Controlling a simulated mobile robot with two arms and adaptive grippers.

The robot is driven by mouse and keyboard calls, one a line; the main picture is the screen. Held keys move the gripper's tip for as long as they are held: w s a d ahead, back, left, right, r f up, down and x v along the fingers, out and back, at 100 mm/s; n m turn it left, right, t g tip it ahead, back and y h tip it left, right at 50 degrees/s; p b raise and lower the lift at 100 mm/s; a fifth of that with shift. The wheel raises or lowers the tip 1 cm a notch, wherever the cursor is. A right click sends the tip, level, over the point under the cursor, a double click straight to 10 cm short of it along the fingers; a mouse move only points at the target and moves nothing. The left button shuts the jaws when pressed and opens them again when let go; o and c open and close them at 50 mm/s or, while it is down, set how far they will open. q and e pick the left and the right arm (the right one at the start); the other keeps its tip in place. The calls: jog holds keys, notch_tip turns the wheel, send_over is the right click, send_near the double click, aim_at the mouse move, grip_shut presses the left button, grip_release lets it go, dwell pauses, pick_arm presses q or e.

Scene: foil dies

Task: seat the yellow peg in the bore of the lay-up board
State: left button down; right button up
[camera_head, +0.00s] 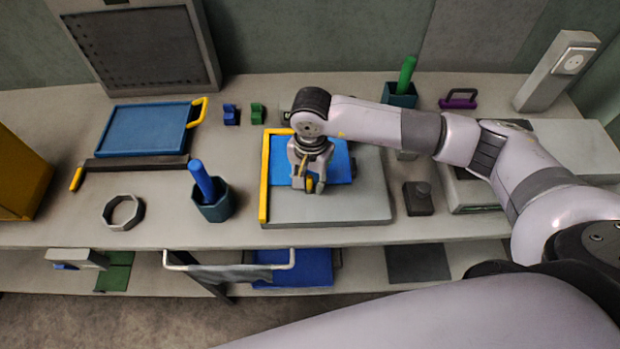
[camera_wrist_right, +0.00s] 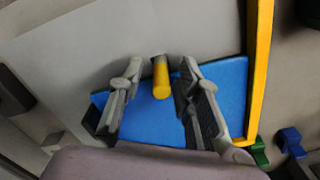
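The lay-up board (camera_head: 345,208) is a pale grey slab with a yellow edge fence (camera_head: 265,185) along its left side and a blue sheet (camera_head: 340,165) on it. My right gripper (camera_head: 307,188) points down over the board near the sheet's front edge. The yellow peg (camera_head: 310,185) shows between its fingers. In the right wrist view the peg (camera_wrist_right: 161,80) stands between the two fingertips (camera_wrist_right: 161,70), with a gap visible on each side, so the gripper looks open around it. The bore is not visible, and I cannot tell whether the peg sits in it. My left gripper is out of view.
A teal cup with a blue rod (camera_head: 213,207) and an octagonal ring (camera_head: 123,212) lie left of the board. A dark block with a knob (camera_head: 418,198) stands close to its right. A blue tray (camera_head: 145,130) and a green-rod cup (camera_head: 400,95) are farther back.

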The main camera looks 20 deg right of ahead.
jog(key=shift+r, duration=0.25)
notch_tip(320, 180, up, 12)
jog(key=b, duration=0.4)
jog(key=shift+s+f, duration=0.1)
jog(key=shift+f, duration=0.05)
